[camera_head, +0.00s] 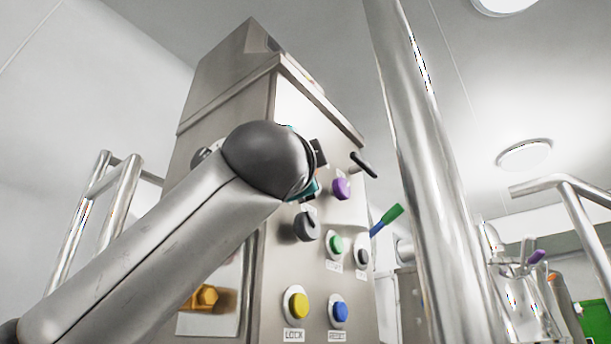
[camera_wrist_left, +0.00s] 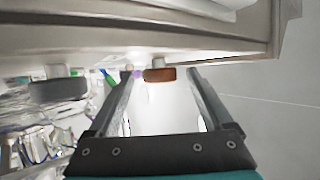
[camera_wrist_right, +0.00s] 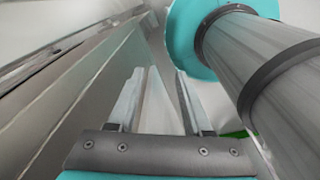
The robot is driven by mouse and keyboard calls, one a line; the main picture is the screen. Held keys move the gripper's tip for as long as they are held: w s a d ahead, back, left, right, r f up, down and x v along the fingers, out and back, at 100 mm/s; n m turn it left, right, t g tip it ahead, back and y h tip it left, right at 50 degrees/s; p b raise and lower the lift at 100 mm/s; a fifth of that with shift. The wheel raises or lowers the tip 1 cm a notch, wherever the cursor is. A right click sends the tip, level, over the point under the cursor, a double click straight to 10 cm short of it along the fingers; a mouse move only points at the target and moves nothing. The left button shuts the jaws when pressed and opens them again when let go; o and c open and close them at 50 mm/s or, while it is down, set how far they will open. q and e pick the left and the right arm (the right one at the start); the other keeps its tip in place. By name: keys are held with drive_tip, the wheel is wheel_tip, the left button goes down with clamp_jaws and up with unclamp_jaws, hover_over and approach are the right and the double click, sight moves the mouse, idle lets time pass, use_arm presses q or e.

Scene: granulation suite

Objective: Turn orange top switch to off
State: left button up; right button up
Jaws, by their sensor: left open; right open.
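The orange switch (camera_wrist_left: 160,74) shows in the left wrist view as a brownish-orange knob on the panel of the steel cabinet (camera_head: 262,270). My left gripper (camera_wrist_left: 160,80) is open, its fingers on either side of the switch; I cannot tell whether they touch it. In the head view my left forearm and wrist cover the upper panel, and I do not make out the orange switch there. My right gripper (camera_wrist_right: 168,72) is open and empty beside a slanted grey surface. It does not show in the head view.
The panel also bears a purple knob (camera_head: 341,188), a dark grey knob (camera_head: 306,226), and green (camera_head: 335,245), yellow (camera_head: 298,306) and blue (camera_head: 339,312) buttons. A lever with a green-blue handle (camera_head: 387,219) sticks out at right. A thick steel pole (camera_head: 425,170) stands right of the cabinet.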

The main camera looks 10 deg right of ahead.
use_arm(q)
drive_tip(key=b+v, duration=1.1)
drive_tip(key=v, duration=0.3)
drive_tip(key=shift+s+b, duration=0.15)
drive_tip(key=shift+b, duration=0.25)
drive_tip(key=shift+f, duration=0.1)
